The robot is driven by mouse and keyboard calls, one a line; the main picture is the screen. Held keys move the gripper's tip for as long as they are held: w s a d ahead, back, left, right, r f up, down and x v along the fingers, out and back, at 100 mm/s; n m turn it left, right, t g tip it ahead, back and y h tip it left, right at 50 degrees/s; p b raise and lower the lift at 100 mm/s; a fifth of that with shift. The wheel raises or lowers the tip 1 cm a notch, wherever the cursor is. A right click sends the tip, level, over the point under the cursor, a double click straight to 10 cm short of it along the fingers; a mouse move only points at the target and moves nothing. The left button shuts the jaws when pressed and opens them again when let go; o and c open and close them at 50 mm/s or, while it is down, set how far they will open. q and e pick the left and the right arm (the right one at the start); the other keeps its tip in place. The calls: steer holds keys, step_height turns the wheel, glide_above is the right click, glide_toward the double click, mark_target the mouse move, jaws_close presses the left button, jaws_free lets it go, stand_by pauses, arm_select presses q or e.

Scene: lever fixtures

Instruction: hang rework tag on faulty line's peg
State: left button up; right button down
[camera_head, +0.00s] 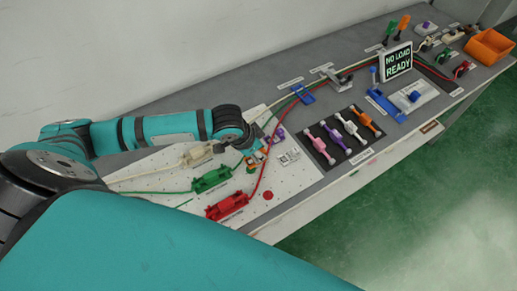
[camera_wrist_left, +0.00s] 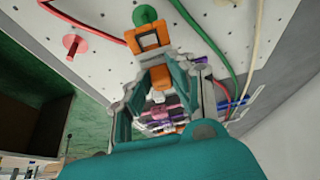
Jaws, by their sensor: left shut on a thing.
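My left gripper (camera_head: 252,153) is over the white perforated board. In the left wrist view its fingers (camera_wrist_left: 157,75) are shut on the orange rework tag (camera_wrist_left: 150,37), whose square frame with an opening points away from the hand. A green round peg (camera_wrist_left: 144,14) shows just beyond the tag's frame; I cannot tell if the frame touches or surrounds it. A red peg (camera_wrist_left: 75,45) stands apart on the board, and shows in the head view (camera_head: 268,195) too. The green connector (camera_head: 211,180) and red connector (camera_head: 227,206) lie on their cables. My right gripper is out of view.
A dark tray (camera_head: 340,134) with several coloured connectors is right of the board. An orange bin (camera_head: 488,46) is at the far right. Red, green and cream cables cross the board.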

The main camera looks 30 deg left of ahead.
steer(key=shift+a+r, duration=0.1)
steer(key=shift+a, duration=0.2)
arm_select(q)
steer(key=shift+f, duration=0.3)
steer(key=shift+f, duration=0.35)
steer(key=shift+f, duration=0.2)
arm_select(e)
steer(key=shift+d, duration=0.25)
arm_select(q)
steer(key=shift+f, duration=0.35)
steer(key=shift+f, duration=0.3)
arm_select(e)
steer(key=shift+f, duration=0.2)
arm_select(q)
steer(key=shift+f, duration=0.65)
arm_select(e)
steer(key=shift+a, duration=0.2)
